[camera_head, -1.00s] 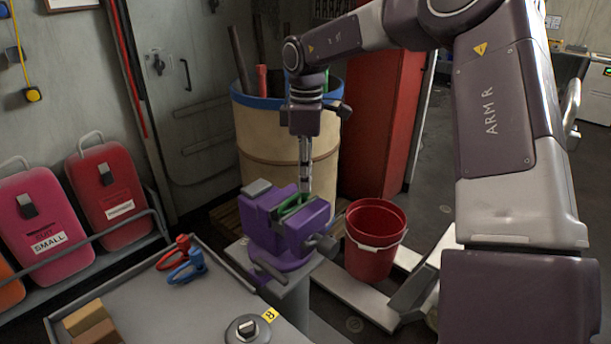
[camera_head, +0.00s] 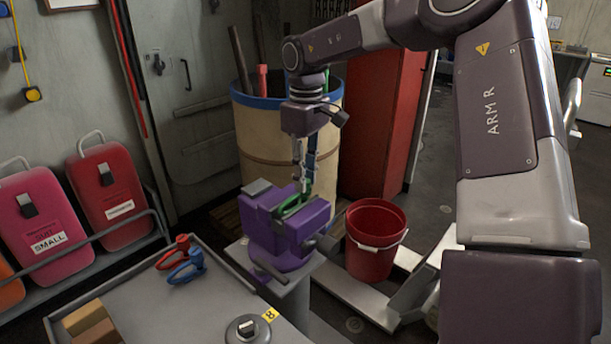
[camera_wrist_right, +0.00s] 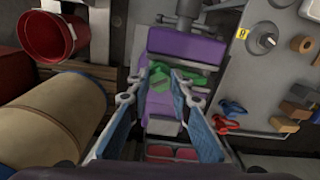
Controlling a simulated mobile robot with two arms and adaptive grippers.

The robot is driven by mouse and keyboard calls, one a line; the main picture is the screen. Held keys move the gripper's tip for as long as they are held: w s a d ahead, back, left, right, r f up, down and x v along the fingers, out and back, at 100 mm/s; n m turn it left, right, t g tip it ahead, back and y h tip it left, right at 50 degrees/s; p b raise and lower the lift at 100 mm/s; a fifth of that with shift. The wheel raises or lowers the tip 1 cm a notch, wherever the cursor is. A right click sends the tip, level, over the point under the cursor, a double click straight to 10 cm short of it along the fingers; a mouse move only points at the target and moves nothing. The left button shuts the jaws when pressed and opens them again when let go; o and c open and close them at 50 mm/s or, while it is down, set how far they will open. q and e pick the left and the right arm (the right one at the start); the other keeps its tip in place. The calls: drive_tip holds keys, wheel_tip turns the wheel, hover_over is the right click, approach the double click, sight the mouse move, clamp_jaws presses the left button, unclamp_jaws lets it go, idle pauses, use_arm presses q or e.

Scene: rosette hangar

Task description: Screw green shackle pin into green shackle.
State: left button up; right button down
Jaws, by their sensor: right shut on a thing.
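The green shackle (camera_head: 290,208) is clamped in the purple vise (camera_head: 262,232). The shackle also shows in the right wrist view (camera_wrist_right: 194,81), between the vise jaws. My right gripper (camera_head: 303,184) points down just above the shackle's right end. In the right wrist view its blue-padded fingers are shut on the green shackle pin (camera_wrist_right: 161,67), which sits at the shackle. The fingers partly hide the pin, so how far it is threaded in cannot be told. My left gripper is in neither view.
A red bucket (camera_head: 372,240) stands right of the vise, and a tan drum (camera_head: 265,150) stands behind it. A grey table (camera_head: 190,310) at front left holds a red shackle (camera_head: 172,252), a blue shackle (camera_head: 187,267) and brown blocks (camera_head: 90,322).

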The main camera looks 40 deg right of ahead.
drive_tip(key=c, duration=1.7)
unclamp_jaws()
drive_tip(key=shift+o, duration=0.2)
wheel_tip(320, 180, up, 4)
drive_tip(key=p, duration=0.3)
drive_tip(key=shift+r, duration=0.1)
